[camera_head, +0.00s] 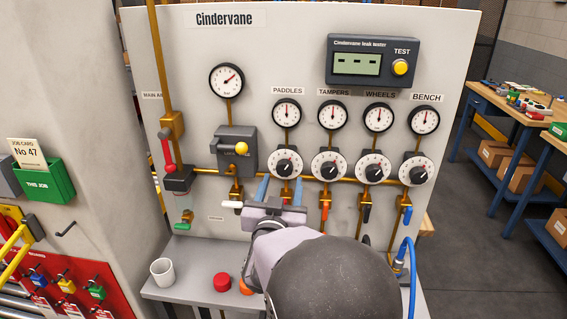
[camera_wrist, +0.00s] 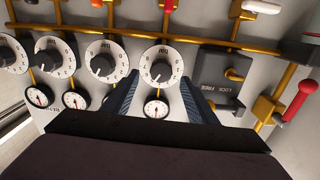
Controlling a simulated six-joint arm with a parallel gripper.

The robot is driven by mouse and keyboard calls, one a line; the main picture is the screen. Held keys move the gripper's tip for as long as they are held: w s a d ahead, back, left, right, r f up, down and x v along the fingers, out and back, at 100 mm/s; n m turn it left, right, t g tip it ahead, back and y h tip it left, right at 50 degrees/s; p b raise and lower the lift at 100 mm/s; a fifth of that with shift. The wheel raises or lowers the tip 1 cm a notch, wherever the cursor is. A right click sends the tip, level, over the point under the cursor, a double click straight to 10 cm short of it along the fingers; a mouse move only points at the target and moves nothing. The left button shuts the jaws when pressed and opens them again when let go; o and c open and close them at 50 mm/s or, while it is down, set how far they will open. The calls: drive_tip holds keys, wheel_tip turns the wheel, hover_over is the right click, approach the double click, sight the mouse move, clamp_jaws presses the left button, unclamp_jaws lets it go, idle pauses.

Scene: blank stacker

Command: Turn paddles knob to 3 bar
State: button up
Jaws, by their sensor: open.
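The PADDLES knob (camera_head: 284,163) is a black knob on a white dial, leftmost in the row of knobs; it also shows in the wrist view (camera_wrist: 160,67). Its pointer's exact reading is too small to tell. The PADDLES gauge (camera_head: 286,112) is above it, and it shows below the knob in the upside-down wrist view (camera_wrist: 156,108). Its needle is too small to read surely. My gripper (camera_head: 281,182) is open and empty, its two blue fingers pointing at the panel just below the knob. In the wrist view the knob lies beyond and between the fingertips (camera_wrist: 159,82).
The TAMPERS knob (camera_head: 328,164) is close on the right, with more knobs beyond. A grey lock box (camera_head: 236,150) with a yellow knob is on the left. Coloured valve levers and brass pipes run below. A white cup (camera_head: 162,271) and red cap (camera_head: 222,282) stand on the shelf.

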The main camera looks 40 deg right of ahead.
sight(284, 171)
drive_tip(key=shift+w+d+r+p, duration=0.1)
drive_tip(key=shift+w+r+p, duration=0.1)
drive_tip(key=shift+p, duration=0.75)
drive_tip(key=shift+f+p+x, duration=0.15)
drive_tip(key=shift+p+x, duration=0.2)
drive_tip(key=shift+x, duration=0.9)
drive_tip(key=shift+f+p+x, duration=0.1)
drive_tip(key=shift+p+x, duration=0.2)
drive_tip(key=shift+x, duration=0.9)
drive_tip(key=shift+w, duration=0.1)
drive_tip(key=c, duration=1.1)
